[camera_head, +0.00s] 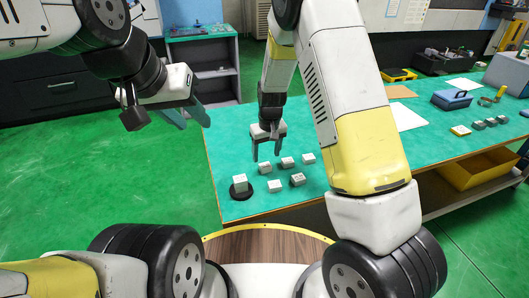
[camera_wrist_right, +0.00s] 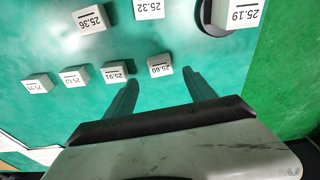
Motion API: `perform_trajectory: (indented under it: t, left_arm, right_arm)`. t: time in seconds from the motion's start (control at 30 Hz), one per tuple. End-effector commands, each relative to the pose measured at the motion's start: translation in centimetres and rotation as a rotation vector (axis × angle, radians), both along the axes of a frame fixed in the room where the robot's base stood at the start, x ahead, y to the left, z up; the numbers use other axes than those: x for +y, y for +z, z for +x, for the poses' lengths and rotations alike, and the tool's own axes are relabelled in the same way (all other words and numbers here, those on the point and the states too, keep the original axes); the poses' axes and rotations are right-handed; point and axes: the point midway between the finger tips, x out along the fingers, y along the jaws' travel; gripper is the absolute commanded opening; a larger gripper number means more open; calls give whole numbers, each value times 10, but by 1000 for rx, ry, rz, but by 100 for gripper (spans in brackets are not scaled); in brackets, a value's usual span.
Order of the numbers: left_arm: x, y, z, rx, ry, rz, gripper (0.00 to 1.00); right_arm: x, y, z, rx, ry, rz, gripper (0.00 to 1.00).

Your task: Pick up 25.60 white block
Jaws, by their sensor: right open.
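The white block marked 25.60 (camera_wrist_right: 159,66) stands on the green tabletop (camera_head: 233,140). In the head view it appears as the left block (camera_head: 265,168) of the farther row. My right gripper (camera_head: 266,156) is open and empty, its fingers pointing down just above and behind that block. In the right wrist view the fingertips (camera_wrist_right: 160,79) lie to either side of the 25.60 block's near edge, without visible contact. My left gripper (camera_head: 190,117) is open and empty in the air left of the table.
The 25.91 block (camera_wrist_right: 114,72) stands close beside it, with the 25.52 block (camera_wrist_right: 75,78) beyond. The 25.32 (camera_wrist_right: 149,8) and 25.36 (camera_wrist_right: 93,19) blocks form another row. The 25.19 block (camera_wrist_right: 237,13) sits on a black disc (camera_head: 249,193). A blue box (camera_head: 452,99) is farther right.

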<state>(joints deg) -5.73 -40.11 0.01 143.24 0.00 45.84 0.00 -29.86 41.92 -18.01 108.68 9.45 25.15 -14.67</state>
Motion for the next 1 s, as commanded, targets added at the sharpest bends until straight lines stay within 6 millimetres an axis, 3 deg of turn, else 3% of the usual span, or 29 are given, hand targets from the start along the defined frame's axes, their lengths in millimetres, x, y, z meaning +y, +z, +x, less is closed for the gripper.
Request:
perform_trajectory:
  t: [0.4, 0.67, 0.77, 1.0]
  left_arm:
    - [0, 0, 0, 0, 0, 0, 36]
    - [0, 0, 0, 0, 0, 0, 36]
    - [0, 0, 0, 0, 0, 0, 36]
    - [0, 0, 0, 0, 0, 0, 36]
  right_arm:
    - [3, -54, 3, 1, -2, 1, 64]
    - [4, -57, 3, 0, -1, 1, 64]
    - [3, -56, 3, 0, -1, 1, 48]
    - [3, -56, 3, 0, -1, 1, 1]
